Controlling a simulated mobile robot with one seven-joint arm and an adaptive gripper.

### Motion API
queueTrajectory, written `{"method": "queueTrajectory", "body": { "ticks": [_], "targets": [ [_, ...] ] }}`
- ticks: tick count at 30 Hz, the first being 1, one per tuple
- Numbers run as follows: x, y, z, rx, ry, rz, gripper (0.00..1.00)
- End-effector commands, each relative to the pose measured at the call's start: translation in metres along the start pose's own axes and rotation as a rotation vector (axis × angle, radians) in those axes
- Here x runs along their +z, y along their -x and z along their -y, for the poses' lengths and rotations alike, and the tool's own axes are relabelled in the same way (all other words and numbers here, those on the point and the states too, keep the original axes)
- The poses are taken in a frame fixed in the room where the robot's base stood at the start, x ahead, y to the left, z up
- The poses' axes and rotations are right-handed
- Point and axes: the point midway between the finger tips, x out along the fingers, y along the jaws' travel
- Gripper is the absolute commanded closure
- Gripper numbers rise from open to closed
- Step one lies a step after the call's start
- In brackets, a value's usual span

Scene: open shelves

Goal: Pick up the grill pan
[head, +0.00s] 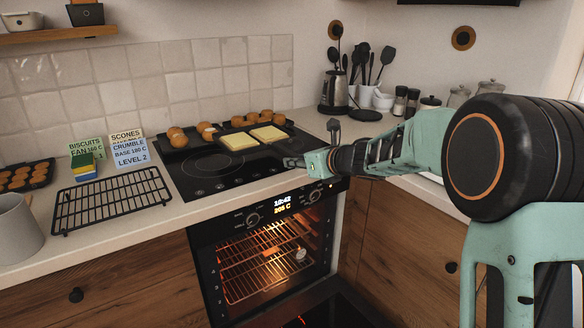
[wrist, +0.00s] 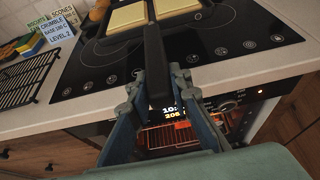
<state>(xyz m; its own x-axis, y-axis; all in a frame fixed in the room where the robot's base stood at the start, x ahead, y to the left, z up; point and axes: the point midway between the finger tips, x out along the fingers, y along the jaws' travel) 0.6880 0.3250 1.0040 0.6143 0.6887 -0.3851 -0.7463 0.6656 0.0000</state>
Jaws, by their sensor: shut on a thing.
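The grill pan is dark and sits at the hob, carrying two pale square slices (head: 238,141) and (head: 268,133). In the wrist view its black handle (wrist: 157,82) points down between my fingers, with the slices at the top edge of the picture. My gripper (head: 292,162) reaches in from the right at the hob's front right and is shut on the handle. In the wrist view my gripper (wrist: 158,108) has one finger on each side of the handle. I cannot tell whether the pan is clear of the hob.
A tray with several round buns (head: 178,138) lies behind on the hob (head: 205,178). A lit oven (head: 265,260) is below. A wire rack (head: 112,200), recipe cards (head: 130,150) and a grey pot (head: 18,228) stand left. A kettle (head: 334,92) and utensils stand back right.

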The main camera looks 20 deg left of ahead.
Motion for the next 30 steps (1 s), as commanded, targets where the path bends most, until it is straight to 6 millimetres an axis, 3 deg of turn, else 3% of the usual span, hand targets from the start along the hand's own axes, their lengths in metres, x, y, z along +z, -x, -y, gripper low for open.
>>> {"method": "queueTrajectory", "body": {
  "ticks": [1, 5, 15, 21, 30],
  "targets": [
    [0.016, 0.016, 0.000, -0.002, 0.004, 0.011, 1.00],
    [0.033, 0.049, -0.001, -0.003, 0.004, 0.010, 1.00],
    [0.029, 0.115, -0.004, -0.001, 0.001, 0.008, 1.00],
    [0.029, 0.135, -0.005, 0.000, 0.001, 0.008, 1.00],
    [0.028, 0.142, -0.005, 0.000, 0.000, 0.007, 1.00]
  ]
}}
